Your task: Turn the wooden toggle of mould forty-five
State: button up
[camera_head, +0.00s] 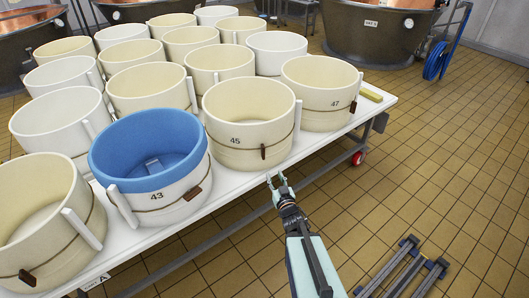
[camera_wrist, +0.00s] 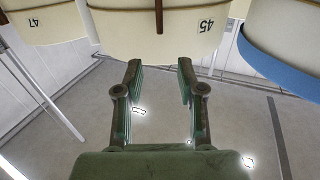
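Mould 45 (camera_head: 247,125) is a cream round mould with a cord around it, near the front edge of the white table. Its dark wooden toggle (camera_head: 263,152) hangs upright at the cord, right of the number. In the wrist view mould 45 (camera_wrist: 120,22) fills the top, with the toggle (camera_wrist: 159,16) upright, cut off by the upper edge. My gripper (camera_head: 277,178) is open and empty, just off the table's front edge, below and to the right of the toggle. In the wrist view its two fingers (camera_wrist: 160,68) stand apart, not touching the mould or toggle.
Mould 43 (camera_head: 178,196) with a blue liner (camera_head: 124,155) stands left of mould 45, and mould 47 (camera_head: 322,105) stands right. More moulds crowd behind. A yellow block (camera_head: 371,95) lies at the table's right end. Tiled floor (camera_head: 440,160) in front is mostly free.

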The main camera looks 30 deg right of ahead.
aim_at(264, 151)
jog(key=w+d+b, duration=0.1)
jog(key=w+b, duration=0.3)
jog(key=w, duration=0.1)
jog(key=w+d+b, duration=0.1)
jog(key=w+b, duration=0.3)
jog(key=w, duration=0.2)
jog(key=w+d+b, duration=0.1)
jog(key=w+b, duration=0.3)
jog(key=w, duration=0.1)
jog(key=shift+w+b, duration=0.3)
jog(key=shift+b, duration=0.05)
grip_shut()
